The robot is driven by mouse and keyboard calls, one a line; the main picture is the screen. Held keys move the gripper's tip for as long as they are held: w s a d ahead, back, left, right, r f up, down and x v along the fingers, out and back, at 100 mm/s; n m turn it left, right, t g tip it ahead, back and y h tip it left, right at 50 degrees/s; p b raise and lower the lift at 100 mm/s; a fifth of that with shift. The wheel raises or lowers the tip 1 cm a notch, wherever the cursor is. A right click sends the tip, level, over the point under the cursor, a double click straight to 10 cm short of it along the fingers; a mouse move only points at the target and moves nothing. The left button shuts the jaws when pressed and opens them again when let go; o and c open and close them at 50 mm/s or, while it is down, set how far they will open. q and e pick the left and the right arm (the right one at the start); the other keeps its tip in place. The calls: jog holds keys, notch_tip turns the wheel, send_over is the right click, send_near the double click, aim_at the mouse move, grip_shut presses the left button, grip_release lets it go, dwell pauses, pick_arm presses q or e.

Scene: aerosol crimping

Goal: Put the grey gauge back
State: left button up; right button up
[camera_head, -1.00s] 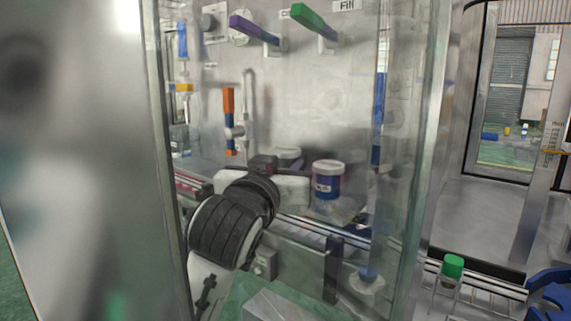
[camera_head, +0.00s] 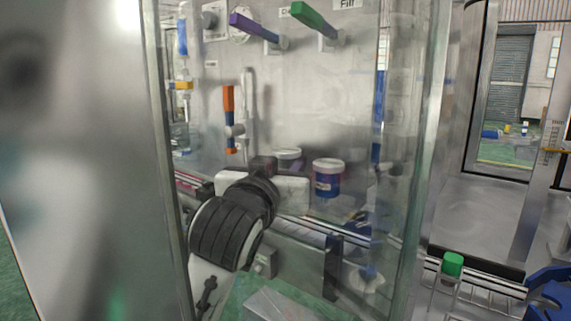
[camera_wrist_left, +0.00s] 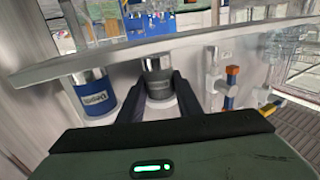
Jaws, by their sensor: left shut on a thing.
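The grey gauge (camera_wrist_left: 159,80) is a dark grey cylinder with a pale metal top. In the left wrist view it stands between the two fingers of my left gripper (camera_wrist_left: 158,101), which is shut on it. A pale round base shows just under it. In the head view, the gauge (camera_head: 288,156) shows partly behind my left gripper (camera_head: 268,166), inside the clear-walled cabinet. The blue gauge (camera_head: 327,180) stands to its right there, and to its left in the wrist view (camera_wrist_left: 94,96). My right gripper is not in view.
A clear cabinet wall (camera_head: 405,190) stands in front. An orange handle (camera_head: 229,105), a purple handle (camera_head: 253,28) and a green handle (camera_head: 314,20) stick out from the back panel. A pale bar (camera_wrist_left: 150,57) crosses close above the gauges. A conveyor with a green-capped item (camera_head: 453,264) runs at lower right.

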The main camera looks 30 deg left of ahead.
pick_arm(q)
jog(key=shift+f, duration=0.4)
jog(key=o, duration=1.2)
jog(key=shift+o, duration=0.2)
jog(key=b+v, duration=0.2)
jog(key=v, duration=0.5)
jog(key=shift+s, duration=0.3)
jog(key=shift+d, duration=0.1)
